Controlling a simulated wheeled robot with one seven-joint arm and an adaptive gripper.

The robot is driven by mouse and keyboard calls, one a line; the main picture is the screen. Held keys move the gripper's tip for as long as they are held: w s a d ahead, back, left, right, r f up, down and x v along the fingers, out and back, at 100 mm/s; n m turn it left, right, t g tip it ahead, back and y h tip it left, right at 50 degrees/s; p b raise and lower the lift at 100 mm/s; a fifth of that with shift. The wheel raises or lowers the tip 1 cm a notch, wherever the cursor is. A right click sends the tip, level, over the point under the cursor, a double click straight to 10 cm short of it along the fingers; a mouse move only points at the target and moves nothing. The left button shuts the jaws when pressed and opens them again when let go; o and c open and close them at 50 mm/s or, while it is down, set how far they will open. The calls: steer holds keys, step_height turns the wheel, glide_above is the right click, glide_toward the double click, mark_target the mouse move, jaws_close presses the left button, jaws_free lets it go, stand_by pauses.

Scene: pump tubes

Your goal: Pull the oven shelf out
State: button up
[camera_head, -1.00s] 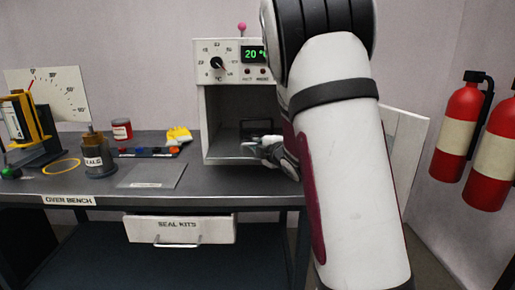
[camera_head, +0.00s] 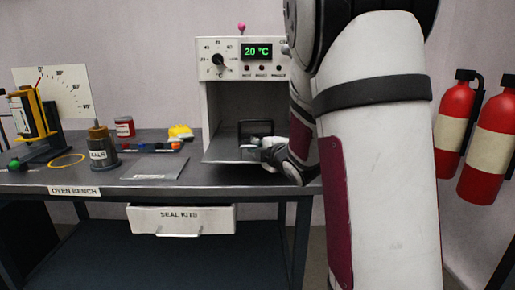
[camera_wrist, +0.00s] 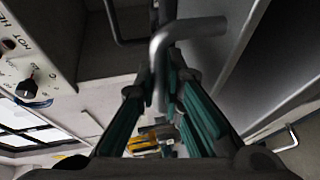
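The oven (camera_head: 209,120) stands open on the bench, with its display showing 20 °C. Its grey shelf (camera_head: 228,153) lies low in the cavity, its front near the opening. My gripper (camera_head: 258,147) is at the shelf front, on the right side of the opening. In the wrist view the bent grey shelf handle (camera_wrist: 190,31) runs down between the teal-padded fingers of my gripper (camera_wrist: 162,88), which look closed around it. My arm hides the oven's right side. A dark wire frame (camera_head: 256,122) shows inside, above the shelf.
On the bench to the left are a grey-brown canister (camera_head: 102,150), a flat grey plate (camera_head: 153,168), a red can (camera_head: 124,127) and a yellow item (camera_head: 180,131). The seal kits drawer (camera_head: 180,217) hangs below. Fire extinguishers (camera_head: 489,150) are on the right.

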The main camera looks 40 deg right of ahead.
steer(key=o, duration=0.4)
steer(key=v, duration=1.2)
stand_by(0.3)
